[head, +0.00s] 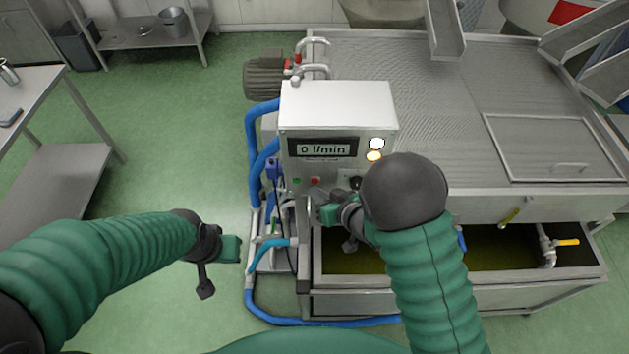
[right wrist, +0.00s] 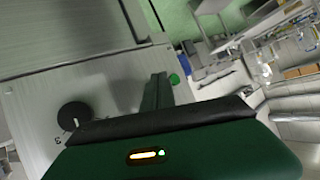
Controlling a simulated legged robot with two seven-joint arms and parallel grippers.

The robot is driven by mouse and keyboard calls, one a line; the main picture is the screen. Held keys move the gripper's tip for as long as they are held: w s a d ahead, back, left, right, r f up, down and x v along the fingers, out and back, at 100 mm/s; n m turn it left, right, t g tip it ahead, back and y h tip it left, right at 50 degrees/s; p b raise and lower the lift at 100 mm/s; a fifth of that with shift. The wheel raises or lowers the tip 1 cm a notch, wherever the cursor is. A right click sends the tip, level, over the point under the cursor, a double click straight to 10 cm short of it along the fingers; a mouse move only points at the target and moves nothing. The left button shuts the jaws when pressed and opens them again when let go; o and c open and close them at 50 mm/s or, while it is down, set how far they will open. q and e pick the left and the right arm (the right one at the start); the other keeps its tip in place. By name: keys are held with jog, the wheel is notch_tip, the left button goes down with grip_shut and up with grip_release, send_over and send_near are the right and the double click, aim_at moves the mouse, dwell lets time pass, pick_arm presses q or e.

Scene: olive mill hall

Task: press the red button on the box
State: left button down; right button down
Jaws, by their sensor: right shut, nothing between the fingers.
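The light grey control box (head: 338,103) stands at the middle of the head view, with a display reading 0 l/min. The red button (head: 315,181) is low on its front, between a green button (head: 296,181) and a black knob (head: 355,183). My right gripper (head: 316,205) is shut and empty, close to the panel just below the red button; contact cannot be told. In the right wrist view its fingers (right wrist: 158,88) lie between the knob (right wrist: 74,115) and the green button (right wrist: 174,79); the red button is hidden there. My left gripper (head: 230,249) is left of the box; its opening is unclear.
A white lamp (head: 376,144) and a lit amber lamp (head: 374,156) sit on the box's right side. Blue hoses (head: 254,155) run down its left. A metal tank (head: 460,300) with dark liquid lies below right.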

jog(key=shift+w, duration=0.1)
dwell(0.7)
jog(key=shift+w, duration=0.3)
jog(key=shift+w, duration=0.35)
dwell(0.8)
jog(key=shift+s+r, duration=0.1)
jog(key=shift+s, duration=0.7)
jog(key=s, duration=0.5)
dwell(0.7)
